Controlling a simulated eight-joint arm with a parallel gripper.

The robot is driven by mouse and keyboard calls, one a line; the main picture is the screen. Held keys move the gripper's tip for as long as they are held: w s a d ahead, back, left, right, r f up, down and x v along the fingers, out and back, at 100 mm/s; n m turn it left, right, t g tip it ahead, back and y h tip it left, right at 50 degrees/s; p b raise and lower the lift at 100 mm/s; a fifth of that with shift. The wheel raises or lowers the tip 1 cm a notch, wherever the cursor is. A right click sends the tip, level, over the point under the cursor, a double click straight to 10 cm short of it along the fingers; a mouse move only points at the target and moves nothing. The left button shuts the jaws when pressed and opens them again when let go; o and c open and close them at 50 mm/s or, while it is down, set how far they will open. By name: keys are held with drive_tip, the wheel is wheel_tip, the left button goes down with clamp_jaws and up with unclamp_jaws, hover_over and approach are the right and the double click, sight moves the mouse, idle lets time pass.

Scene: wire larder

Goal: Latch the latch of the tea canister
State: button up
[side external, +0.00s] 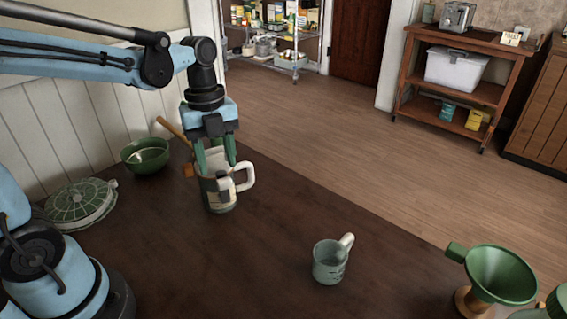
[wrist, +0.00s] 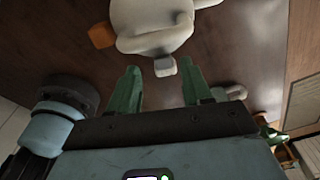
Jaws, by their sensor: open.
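The tea canister (side external: 219,203), grey-green with a pale label and a big white handle (side external: 247,176), stands upright on the dark table. In the wrist view its pale top (wrist: 150,22) is at the upper middle, with a small light tab (wrist: 165,67), apparently the latch, at its near edge. My gripper (side external: 217,168) points down at the canister's upper part, its green fingers partly covering it. In the wrist view my gripper (wrist: 160,78) is open, with the tab between and just beyond the fingertips. I cannot tell whether the latch is closed or whether the fingers touch it.
A green bowl (side external: 146,155) and a green lidded dish (side external: 80,203) stand to the left. A brown block (wrist: 101,35) is beside the canister. A pale green mug (side external: 330,262) stands in front right, a green funnel (side external: 497,272) farther right. The table between canister and mug is clear.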

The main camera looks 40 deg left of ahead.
wheel_tip(320, 180, up, 7)
drive_tip(key=shift+w+a, duration=0.15)
drive_tip(key=shift+a, duration=0.2)
drive_tip(key=shift+f, duration=0.1)
drive_tip(key=n+t+y, duration=0.1)
drive_tip(key=n+t, duration=0.5)
drive_tip(key=n, duration=1.1)
approach(226, 176)
drive_tip(key=x, duration=0.3)
drive_tip(key=n, duration=0.2)
drive_tip(key=f+n+t, duration=0.1)
drive_tip(key=n, duration=0.2)
drive_tip(key=shift+d+f+n+t, duration=0.1)
drive_tip(key=shift+f+n+t, duration=0.1)
drive_tip(key=shift+n+t, duration=0.1)
idle(0.3)
